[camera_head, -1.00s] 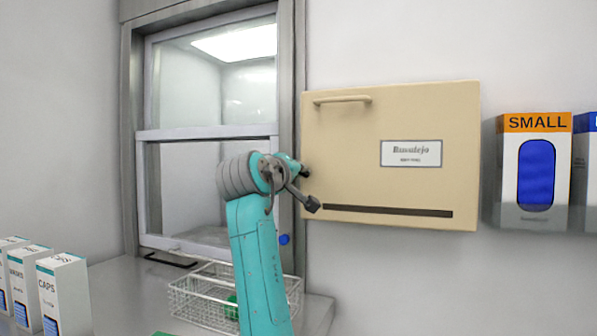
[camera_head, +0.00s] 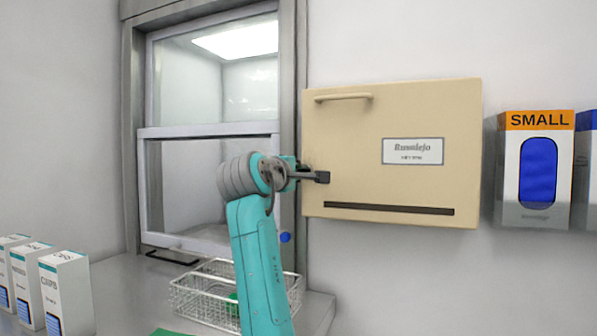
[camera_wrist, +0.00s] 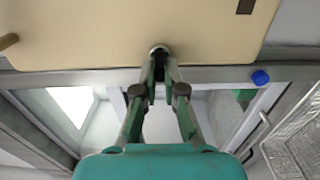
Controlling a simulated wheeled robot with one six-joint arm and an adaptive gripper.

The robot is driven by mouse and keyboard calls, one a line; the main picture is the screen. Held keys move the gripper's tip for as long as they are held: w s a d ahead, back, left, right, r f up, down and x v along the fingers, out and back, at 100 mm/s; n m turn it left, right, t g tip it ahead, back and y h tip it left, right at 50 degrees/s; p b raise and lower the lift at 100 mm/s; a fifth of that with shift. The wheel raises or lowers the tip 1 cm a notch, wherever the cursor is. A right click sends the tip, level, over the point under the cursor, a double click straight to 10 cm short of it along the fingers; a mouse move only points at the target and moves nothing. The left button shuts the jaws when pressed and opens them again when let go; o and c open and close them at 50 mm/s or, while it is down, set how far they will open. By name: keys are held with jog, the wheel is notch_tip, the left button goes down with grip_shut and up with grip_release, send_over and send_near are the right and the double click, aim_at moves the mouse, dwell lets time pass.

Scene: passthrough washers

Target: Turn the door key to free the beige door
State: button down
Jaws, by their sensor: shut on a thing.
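The beige door (camera_head: 350,130) is the front of a wall box with a bar handle (camera_head: 343,97) near its top left, a label and a dark slot low down. It looks closed. In the wrist view the beige door (camera_wrist: 110,35) fills the top. There my gripper (camera_wrist: 159,65) points at the door's edge, its fingertips together at a small round metal lock (camera_wrist: 159,48). The key itself is hidden between the fingertips.
A sliding glass hatch (camera_head: 205,132) stands left of the box. A wire basket (camera_head: 205,295) sits on the counter below. A box marked SMALL (camera_head: 538,118) hangs right of the door. Several white cartons (camera_head: 66,285) stand at lower left.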

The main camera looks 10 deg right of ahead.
jog(key=shift+r, duration=0.1)
dwell(0.3)
jog(key=c, duration=1.3)
grip_release()
jog(key=shift+w+d, duration=0.1)
jog(key=shift+o, duration=0.2)
